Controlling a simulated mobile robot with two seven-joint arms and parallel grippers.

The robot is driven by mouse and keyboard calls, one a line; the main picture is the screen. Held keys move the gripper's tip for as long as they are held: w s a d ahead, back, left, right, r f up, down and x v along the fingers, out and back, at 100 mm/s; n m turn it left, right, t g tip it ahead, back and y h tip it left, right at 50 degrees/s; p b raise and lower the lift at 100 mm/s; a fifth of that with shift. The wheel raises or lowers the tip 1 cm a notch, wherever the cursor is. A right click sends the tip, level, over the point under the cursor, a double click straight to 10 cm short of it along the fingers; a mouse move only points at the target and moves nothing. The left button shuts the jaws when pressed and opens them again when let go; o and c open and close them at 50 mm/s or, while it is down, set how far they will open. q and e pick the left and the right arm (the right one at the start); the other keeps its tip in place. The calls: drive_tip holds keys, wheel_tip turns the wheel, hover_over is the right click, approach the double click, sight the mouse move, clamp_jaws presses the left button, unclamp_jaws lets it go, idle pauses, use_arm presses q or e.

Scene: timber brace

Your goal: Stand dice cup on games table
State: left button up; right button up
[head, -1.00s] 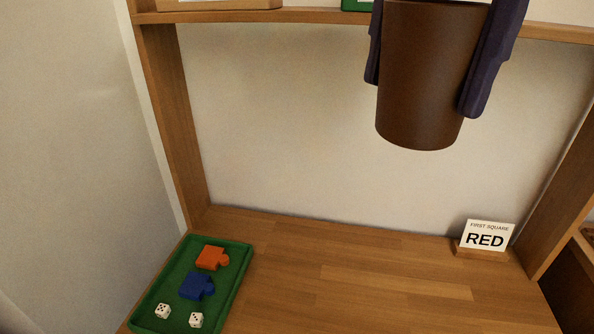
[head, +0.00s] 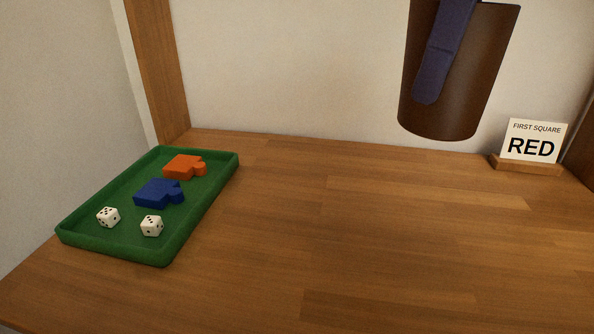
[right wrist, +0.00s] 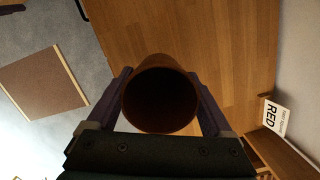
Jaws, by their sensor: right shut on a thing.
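The dice cup (head: 470,75) is a brown tapered cup, held upright in the air above the wooden games table (head: 350,230). My right gripper (head: 440,60) is shut on it, with a dark purple finger against its side. In the right wrist view, the cup's open mouth (right wrist: 160,95) faces the camera between the two fingers, and its inside is dark. The cup's base is apart from the tabletop. My left gripper is not in view.
A green tray (head: 163,256) on the left of the table holds an orange piece (head: 184,167), a blue piece (head: 158,194) and two white dice (head: 108,217). A "RED" sign (head: 532,142) stands at the back right. The table's middle is clear.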

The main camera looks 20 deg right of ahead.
wheel_tip(320, 180, down, 20)
drive_tip(key=b, duration=0.7)
drive_tip(key=shift+f, duration=0.15)
drive_tip(key=shift+f, duration=0.15)
drive_tip(key=o, duration=1.1)
drive_tip(key=shift+o, duration=0.2)
